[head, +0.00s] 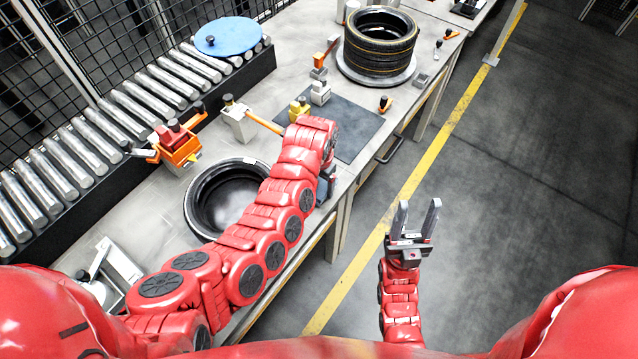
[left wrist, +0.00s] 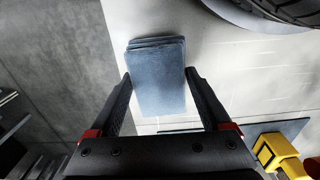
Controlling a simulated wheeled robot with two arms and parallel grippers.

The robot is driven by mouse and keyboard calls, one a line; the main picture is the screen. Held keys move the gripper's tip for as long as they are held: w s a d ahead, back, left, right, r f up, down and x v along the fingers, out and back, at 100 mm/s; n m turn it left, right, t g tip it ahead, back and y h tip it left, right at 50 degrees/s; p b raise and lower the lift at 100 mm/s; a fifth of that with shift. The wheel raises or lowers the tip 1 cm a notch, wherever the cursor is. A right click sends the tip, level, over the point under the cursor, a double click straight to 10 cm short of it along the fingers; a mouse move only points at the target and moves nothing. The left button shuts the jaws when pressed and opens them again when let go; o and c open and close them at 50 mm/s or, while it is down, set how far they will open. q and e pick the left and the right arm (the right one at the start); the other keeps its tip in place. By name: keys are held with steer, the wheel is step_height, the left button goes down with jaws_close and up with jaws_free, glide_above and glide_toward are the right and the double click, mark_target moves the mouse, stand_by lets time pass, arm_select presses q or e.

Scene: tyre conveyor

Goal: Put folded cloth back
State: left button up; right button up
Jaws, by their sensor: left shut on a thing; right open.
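The folded cloth (left wrist: 157,85) is a blue-grey layered pad. In the left wrist view it sits between the two fingers of my left gripper (left wrist: 158,76), which is shut on it. In the head view the cloth (head: 323,192) shows only partly beside my left forearm, near the table's front edge. My left gripper is mostly hidden there. Whether the cloth touches the tabletop, I cannot tell. My right gripper (head: 417,212) is open and empty, out over the floor to the right of the table.
A single tyre (head: 197,205) lies on the table (head: 150,215) left of my left arm. Stacked tyres (head: 380,40) stand at the far end. A dark mat (head: 352,130) lies between, with small tools around it. A roller conveyor (head: 120,105) runs along the left.

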arm_select(q)
steer(key=shift+s+f, duration=0.1)
steer(key=shift+f, duration=0.25)
steer(key=shift+a+f, duration=0.1)
steer(key=shift+f, duration=0.05)
steer(key=shift+f, duration=0.15)
steer(key=o, duration=1.1)
steer(key=shift+o, duration=0.2)
